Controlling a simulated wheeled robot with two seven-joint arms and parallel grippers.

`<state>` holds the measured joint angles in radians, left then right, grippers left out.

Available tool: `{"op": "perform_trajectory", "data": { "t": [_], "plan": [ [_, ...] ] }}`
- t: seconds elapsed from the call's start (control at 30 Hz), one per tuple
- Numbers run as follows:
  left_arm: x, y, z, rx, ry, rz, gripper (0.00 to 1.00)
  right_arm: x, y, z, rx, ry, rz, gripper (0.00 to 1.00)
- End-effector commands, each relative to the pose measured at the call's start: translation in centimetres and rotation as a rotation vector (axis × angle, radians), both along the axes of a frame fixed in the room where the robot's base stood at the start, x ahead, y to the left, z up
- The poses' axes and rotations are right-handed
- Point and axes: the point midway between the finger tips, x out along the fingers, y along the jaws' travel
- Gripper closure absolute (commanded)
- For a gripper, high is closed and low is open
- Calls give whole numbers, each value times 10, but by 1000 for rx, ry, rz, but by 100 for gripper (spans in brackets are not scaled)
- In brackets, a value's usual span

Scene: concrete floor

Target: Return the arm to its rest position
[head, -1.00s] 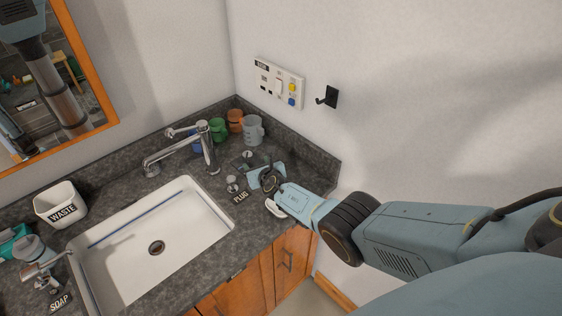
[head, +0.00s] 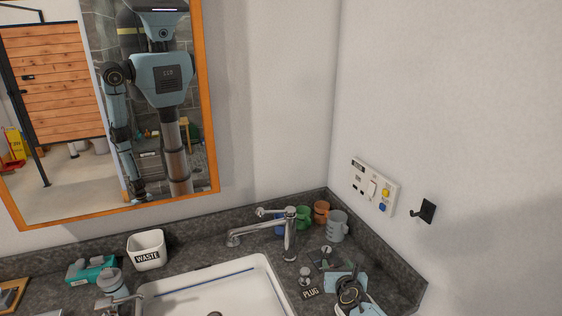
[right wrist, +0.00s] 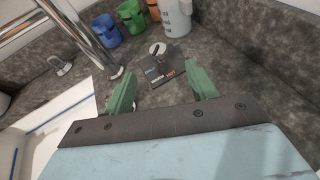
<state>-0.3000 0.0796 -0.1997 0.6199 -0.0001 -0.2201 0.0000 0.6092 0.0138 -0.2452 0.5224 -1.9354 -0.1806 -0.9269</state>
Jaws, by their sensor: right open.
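My right gripper (head: 337,260) is low on the right in the head view, over the counter's back corner beside the PLUG label (head: 310,293). Its green fingers are apart with nothing between them; they also show in the right wrist view (right wrist: 162,90). Beyond the fingers, a dark plate (right wrist: 165,72) with red and blue lettering lies on the counter, with a small pale and metal fitting on it. Most of my right arm is below the head view. My left gripper is not seen directly; the mirror (head: 212,120) reflects my body and a hanging arm.
A chrome faucet (head: 290,238) stands left of the gripper, behind the white sink (head: 265,275). A socket panel (head: 374,186) and black hook (head: 428,210) are on the right wall. A WASTE bin (head: 147,248) stands left.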

Motion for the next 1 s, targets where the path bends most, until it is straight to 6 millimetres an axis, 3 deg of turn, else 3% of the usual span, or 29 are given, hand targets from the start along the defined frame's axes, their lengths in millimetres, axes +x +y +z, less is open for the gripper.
{"op": "perform_trajectory", "data": {
  "t": [0.17,0.27,0.4,0.57,0.8,1.0],
  "plan": [
    [0,0,0,0,1,0,64,-27,-25,13,312,-143,-258,43],
    [-1,0,0,0,1,0,64,-55,-46,19,542,-228,-446,43],
    [-1,0,0,0,1,0,64,-105,-72,21,855,-315,-706,43],
    [-1,0,0,0,2,0,64,-172,-90,16,1201,-365,-1003,43],
    [-1,0,0,0,1,0,64,-280,-82,12,1655,-314,-1450,43],
    [-1,0,0,0,1,0,64,-349,-55,24,1871,-187,-1733,43]
  ]
}}
